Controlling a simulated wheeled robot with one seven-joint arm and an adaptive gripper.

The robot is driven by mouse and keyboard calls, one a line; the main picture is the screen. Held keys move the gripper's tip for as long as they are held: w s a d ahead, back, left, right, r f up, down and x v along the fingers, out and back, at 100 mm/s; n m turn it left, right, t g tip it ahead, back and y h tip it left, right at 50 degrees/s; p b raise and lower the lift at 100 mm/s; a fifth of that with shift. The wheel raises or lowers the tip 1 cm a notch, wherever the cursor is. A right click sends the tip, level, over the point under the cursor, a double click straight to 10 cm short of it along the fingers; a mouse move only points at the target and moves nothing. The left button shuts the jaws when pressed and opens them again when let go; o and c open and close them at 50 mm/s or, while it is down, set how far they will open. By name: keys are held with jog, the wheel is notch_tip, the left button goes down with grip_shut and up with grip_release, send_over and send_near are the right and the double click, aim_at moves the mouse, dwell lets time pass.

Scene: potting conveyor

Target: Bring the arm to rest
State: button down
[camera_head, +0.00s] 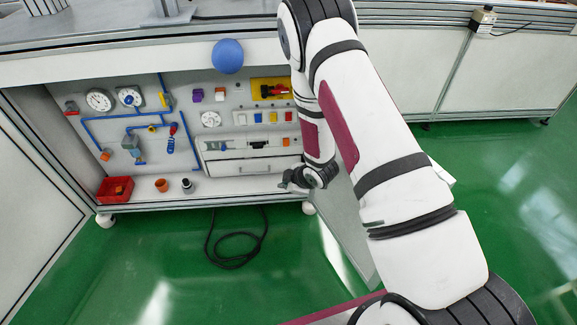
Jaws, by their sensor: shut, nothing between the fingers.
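My arm rises from the lower right to the top middle, folds at the elbow and hangs back down. My gripper (287,181) is small and dark at the end of the folded forearm. It is shut and empty, in front of the lower right part of the equipment panel (222,100). My upper arm hides what lies behind it to the right.
A blue ball (227,56) shows at the conveyor's front edge. A red bin (115,189), an orange pot (162,185) and a small dark-and-white item (187,184) stand on the lower shelf. A black cable (236,250) lies on the green floor (130,270), which is otherwise largely clear.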

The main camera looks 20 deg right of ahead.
jog(key=shift+m+h, duration=0.3)
jog(key=shift+m, duration=0.1)
jog(key=r, duration=0.2)
jog(key=r+p, duration=0.1)
jog(key=w+d+r, duration=0.1)
jog(key=r, duration=0.1)
jog(key=shift+r, duration=0.35)
